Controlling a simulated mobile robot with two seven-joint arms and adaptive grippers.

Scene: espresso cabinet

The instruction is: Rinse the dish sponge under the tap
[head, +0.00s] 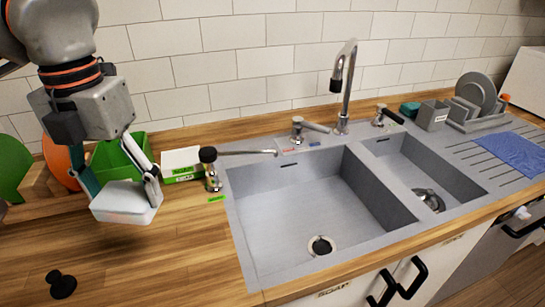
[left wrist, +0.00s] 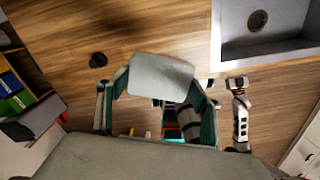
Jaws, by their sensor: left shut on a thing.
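A pale grey-white block, which looks like the dish sponge (head: 124,206), is held between the two fingers of my left gripper (head: 121,188). It hangs above the wooden counter, left of the sink. In the left wrist view the sponge (left wrist: 162,76) sits flat across the fingertips of my left gripper (left wrist: 158,90). The tap (head: 345,85) is a tall curved chrome spout with a dark tip at the back of the sink (head: 290,215). The sponge is well apart from the tap and outside the basin.
A soap dispenser (head: 212,168) with a long spout stands at the sink's left edge, between sponge and basin. Tap levers (head: 298,130) flank the tap. A green bin (head: 118,160) and a soap box (head: 182,165) stand behind. A black knob (head: 61,284) lies front left. The large basin is empty.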

